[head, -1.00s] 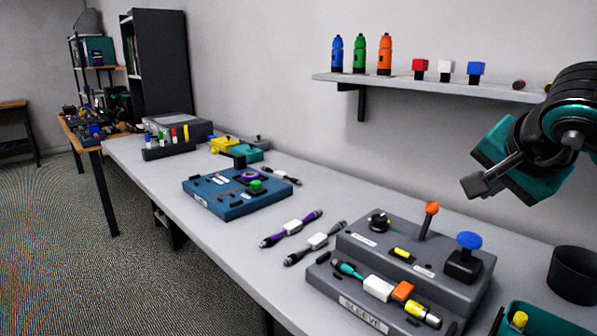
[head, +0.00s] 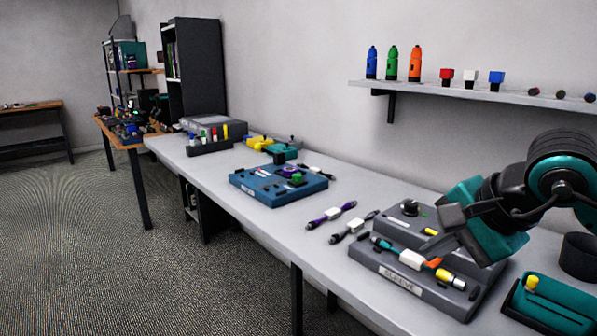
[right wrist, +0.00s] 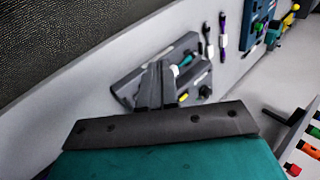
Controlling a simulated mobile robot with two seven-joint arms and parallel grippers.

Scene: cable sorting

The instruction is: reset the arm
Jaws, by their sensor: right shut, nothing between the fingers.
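My right gripper (head: 438,243) hangs above the grey sleeve station (head: 395,283) in the head view, with its dark fingers together and empty. In the right wrist view the shut fingers (right wrist: 155,85) point at the same station (right wrist: 127,88), and they cover part of it. A teal-ended cable with a white block (head: 411,259) lies on the station's front. My left gripper is not in view.
A purple cable (head: 331,214) and a grey cable (head: 352,227) lie left of the station, before a blue panel (head: 262,190). A teal bin (head: 545,308) and a black cup (head: 578,257) stand right. A wall shelf (head: 450,91) holds bottles and cubes.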

